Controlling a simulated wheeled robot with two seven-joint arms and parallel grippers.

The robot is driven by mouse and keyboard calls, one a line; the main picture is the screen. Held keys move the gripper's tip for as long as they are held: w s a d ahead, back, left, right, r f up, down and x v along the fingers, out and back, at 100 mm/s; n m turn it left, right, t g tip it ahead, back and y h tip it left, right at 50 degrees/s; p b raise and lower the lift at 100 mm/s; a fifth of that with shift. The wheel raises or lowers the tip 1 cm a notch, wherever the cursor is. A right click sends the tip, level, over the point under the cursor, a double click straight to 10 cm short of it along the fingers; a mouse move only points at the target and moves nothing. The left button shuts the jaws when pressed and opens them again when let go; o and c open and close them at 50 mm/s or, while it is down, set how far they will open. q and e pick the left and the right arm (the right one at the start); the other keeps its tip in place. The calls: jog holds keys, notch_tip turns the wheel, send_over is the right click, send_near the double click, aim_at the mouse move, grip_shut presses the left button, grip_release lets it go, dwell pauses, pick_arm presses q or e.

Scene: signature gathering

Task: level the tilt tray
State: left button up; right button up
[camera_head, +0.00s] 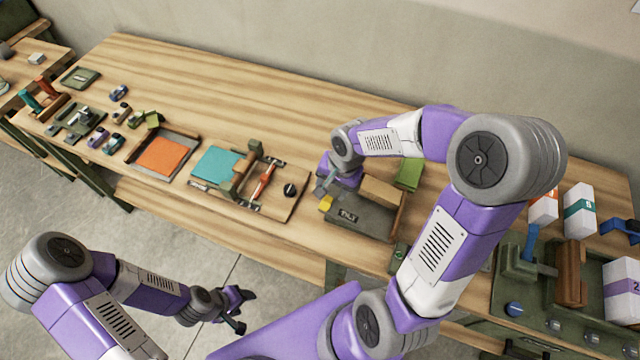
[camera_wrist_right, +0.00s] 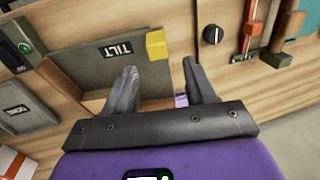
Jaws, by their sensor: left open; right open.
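The tilt tray (camera_head: 365,220) is a dark grey-green panel with a TILT label, right of the table's middle. Its label and surface (camera_wrist_right: 85,72) also show in the right wrist view. A yellow block (camera_head: 325,203) sits at its left end, and also shows in the wrist view (camera_wrist_right: 156,46). My right gripper (camera_head: 328,186) is open and empty, just behind the yellow block; its fingers (camera_wrist_right: 158,78) are spread, apart from the block. The tray's exact tilt is hard to tell. My left gripper (camera_head: 240,308) is open and empty, off the table's front edge.
A black dial (camera_head: 290,189) and a red-handled lever (camera_head: 264,182) stand left of the tray. A green block (camera_head: 409,173) lies behind it. Further left is a tray with an orange sheet (camera_head: 163,156). A press station (camera_head: 570,275) and boxes stand at right. The back of the table is clear.

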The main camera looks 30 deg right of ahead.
aim_at(328, 199)
jog(key=f, duration=0.4)
jog(key=f+b, duration=0.1)
jog(key=f, duration=0.1)
jog(key=shift+w+a+f, duration=0.2)
jog(key=shift+a+f, duration=0.1)
jog(key=shift+a, duration=0.1)
grip_shut()
